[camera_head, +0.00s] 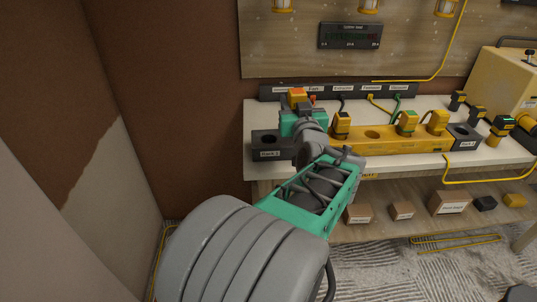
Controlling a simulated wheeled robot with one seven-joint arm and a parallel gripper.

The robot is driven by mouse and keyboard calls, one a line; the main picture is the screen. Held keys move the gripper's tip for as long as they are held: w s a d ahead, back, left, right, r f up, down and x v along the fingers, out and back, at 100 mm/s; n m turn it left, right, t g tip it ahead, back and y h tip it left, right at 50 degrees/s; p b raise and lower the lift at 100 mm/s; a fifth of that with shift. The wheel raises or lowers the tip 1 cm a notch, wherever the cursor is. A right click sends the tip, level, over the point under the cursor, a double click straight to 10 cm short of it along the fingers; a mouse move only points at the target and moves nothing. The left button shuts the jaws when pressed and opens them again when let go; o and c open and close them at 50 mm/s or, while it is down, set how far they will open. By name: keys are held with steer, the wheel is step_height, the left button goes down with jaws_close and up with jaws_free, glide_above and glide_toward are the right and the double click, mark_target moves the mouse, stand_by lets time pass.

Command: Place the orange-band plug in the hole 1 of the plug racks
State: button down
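A plug with an orange top (297,95) shows just beyond my gripper (299,120), above the left end of the bench. My arm's wrist hides the fingers, so I cannot see whether they hold this plug. The yellow plug rack (390,146) lies along the bench's front. An open hole (372,134) shows near its middle. A black-topped plug (341,122) stands left of that hole. A green-band plug (407,122) and a yellow plug (437,121) stand right of it. A dark block labelled Rack 1 (267,146) is at the left end, partly beside my gripper.
A dark Rack 2 block (464,137) is at the right end. Several more plugs (478,114) and a yellow case (505,85) stand further right. A power strip (330,92) with cables runs along the back. Boxes (449,202) sit on the lower shelf.

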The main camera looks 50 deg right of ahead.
steer(key=s+d, duration=0.2)
steer(key=s, duration=0.1)
steer(key=p, duration=0.2)
glide_above(268, 133)
step_height(268, 133, down, 8)
steer(key=shift+m+g+h, duration=0.3)
steer(key=shift+g, duration=0.1)
step_height(268, 133, down, 4)
steer(key=shift+d+f, duration=0.1)
steer(key=shift+f, duration=0.05)
steer(key=shift+f+b, duration=0.1)
steer(key=shift+b, duration=0.35)
steer(key=c, duration=0.8)
jaws_free()
steer(key=shift+c, duration=0.2)
